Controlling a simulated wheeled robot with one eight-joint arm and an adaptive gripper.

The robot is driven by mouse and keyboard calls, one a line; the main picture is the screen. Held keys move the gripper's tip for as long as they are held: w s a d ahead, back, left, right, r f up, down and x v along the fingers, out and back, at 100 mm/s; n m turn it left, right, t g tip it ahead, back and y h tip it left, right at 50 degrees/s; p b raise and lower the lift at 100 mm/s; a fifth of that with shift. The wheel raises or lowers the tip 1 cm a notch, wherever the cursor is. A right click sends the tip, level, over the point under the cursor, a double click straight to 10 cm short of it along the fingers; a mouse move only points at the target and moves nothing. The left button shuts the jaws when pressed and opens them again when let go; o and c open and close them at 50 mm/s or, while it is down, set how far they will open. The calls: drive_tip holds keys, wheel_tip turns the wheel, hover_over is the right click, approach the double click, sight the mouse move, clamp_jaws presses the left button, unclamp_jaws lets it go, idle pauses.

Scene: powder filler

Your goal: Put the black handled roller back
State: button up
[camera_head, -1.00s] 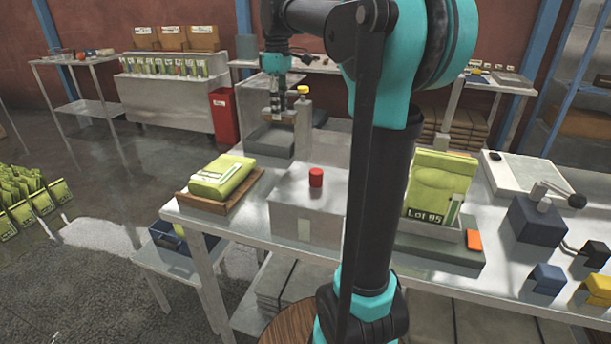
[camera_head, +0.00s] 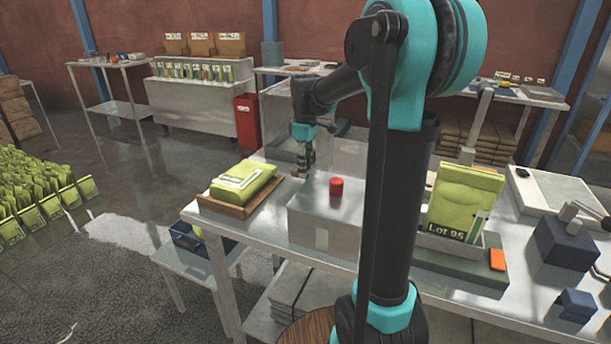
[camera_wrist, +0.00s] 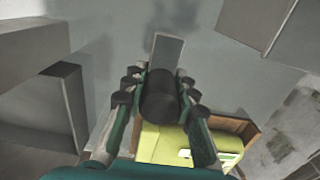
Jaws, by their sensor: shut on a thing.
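My gripper (camera_head: 304,157) hangs over the far side of the white table, between the green bag and the box with the red button. In the wrist view my gripper (camera_wrist: 157,80) is shut around a thick black handle of the roller (camera_wrist: 161,98). A flat grey part sticks out beyond the handle, over a grey surface. In the head view the roller is mostly hidden by the fingers, and only a small brownish end shows below them. I cannot tell whether it touches the table.
A green bag (camera_head: 243,180) lies on a wooden tray (camera_head: 222,207); the bag also shows below the fingers in the wrist view (camera_wrist: 160,142). A grey box (camera_head: 322,213) with a red button (camera_head: 336,187) stands to the right. A bag marked Lot 95 (camera_head: 462,200) stands further right.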

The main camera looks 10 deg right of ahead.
drive_tip(key=shift+f, duration=1.6)
drive_tip(key=o, duration=1)
drive_tip(key=shift+f, duration=0.1)
wheel_tip(320, 180, up, 12)
drive_tip(key=shift+r, duration=0.15)
